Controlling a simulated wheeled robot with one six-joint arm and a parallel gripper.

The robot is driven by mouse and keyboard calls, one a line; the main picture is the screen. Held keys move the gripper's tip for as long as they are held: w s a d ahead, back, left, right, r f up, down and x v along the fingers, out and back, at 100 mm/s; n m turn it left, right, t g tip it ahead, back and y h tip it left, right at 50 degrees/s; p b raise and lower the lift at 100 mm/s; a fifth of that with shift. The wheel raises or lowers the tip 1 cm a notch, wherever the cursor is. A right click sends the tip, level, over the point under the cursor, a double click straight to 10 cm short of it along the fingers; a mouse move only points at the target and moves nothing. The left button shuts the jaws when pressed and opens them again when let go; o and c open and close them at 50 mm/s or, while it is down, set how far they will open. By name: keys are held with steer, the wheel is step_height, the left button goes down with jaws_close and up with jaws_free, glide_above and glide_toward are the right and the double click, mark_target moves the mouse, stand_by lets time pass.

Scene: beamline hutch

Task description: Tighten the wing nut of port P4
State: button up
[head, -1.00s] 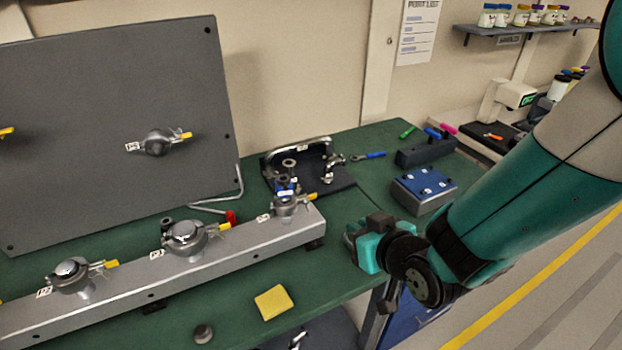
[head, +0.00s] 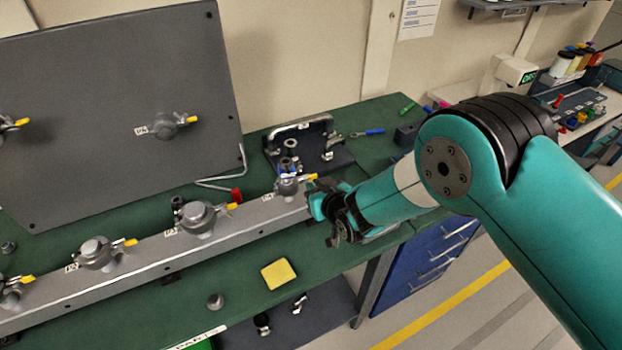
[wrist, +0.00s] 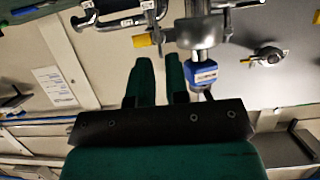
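The rightmost port clamp (head: 287,186) sits at the right end of the grey metal beam, with a yellow-tipped wing nut (head: 312,177) on its right side. Its label is too small to read for certain. In the wrist view the clamp (wrist: 198,32) is large at the top, with the yellow tip (wrist: 142,40) pointing left and a blue labelled part (wrist: 202,73) attached. My gripper (head: 315,198) is beside the beam's right end, near the wing nut. In the wrist view its green fingers (wrist: 159,62) are apart with nothing between them, short of the yellow tip.
More ports line the beam (head: 135,270) to the left. A grey panel (head: 90,80) carrying further ports stands behind. A dark fixture with a handle (head: 308,135) is behind the clamp. A yellow pad (head: 278,273) lies in front on the green bench.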

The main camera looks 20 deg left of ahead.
steer(key=shift+x, duration=1.4)
jaws_close()
steer(key=shift+f, duration=0.1)
